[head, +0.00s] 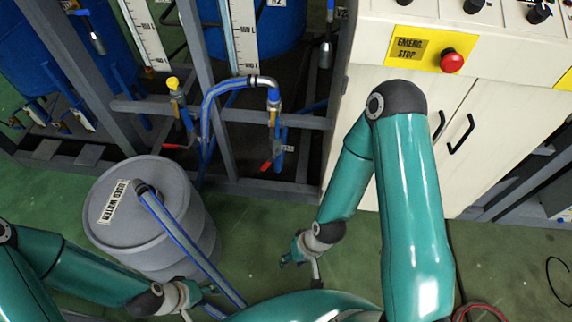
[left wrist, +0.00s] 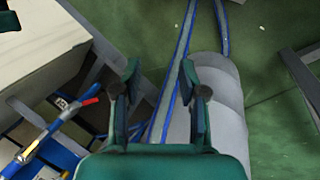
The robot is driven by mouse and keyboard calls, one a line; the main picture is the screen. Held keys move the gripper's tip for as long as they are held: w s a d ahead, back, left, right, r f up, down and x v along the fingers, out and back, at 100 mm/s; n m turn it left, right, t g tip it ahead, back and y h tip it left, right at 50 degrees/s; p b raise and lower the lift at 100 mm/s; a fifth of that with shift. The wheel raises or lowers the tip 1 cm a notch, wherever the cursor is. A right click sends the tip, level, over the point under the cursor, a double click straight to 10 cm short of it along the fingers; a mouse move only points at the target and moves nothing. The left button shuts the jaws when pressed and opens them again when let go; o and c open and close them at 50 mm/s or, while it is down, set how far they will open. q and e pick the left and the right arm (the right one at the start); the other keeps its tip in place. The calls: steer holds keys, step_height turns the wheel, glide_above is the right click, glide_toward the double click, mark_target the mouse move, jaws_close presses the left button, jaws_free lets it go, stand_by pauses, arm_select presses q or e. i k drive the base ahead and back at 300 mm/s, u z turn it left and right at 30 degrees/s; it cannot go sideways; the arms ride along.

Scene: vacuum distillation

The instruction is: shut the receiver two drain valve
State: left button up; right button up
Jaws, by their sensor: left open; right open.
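A blue receiver tank (head: 262,30), whose partly cut label seems to end in 2, stands behind the frame at the top. Below it is a brass-coloured drain valve (head: 274,118) on a blue pipe. A red handle (head: 267,165) shows low on this pipe, slanting down to the left. A second red handle (head: 173,146) sticks out leftward on the pipe beside it. In the left wrist view a red handle (left wrist: 90,101) shows left of the fingers; I cannot tell which one. My left gripper (head: 200,294) is open and empty, low before the drum. My right gripper (head: 300,253) is open and empty near the cabinet's foot.
A grey used water drum (head: 140,205) stands left of centre, with a blue-striped hose (head: 180,236) crossing it. Grey frame posts (head: 196,70) stand around the pipes. A white cabinet (head: 400,75) with a red emergency stop (head: 451,60) is at right.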

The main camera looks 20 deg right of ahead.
mark_target(267, 163)
steer(key=z, duration=0.45)
steer(key=i, duration=0.5)
steer(key=z, duration=2.7)
steer(key=k, duration=0.25)
steer(key=u, duration=0.5)
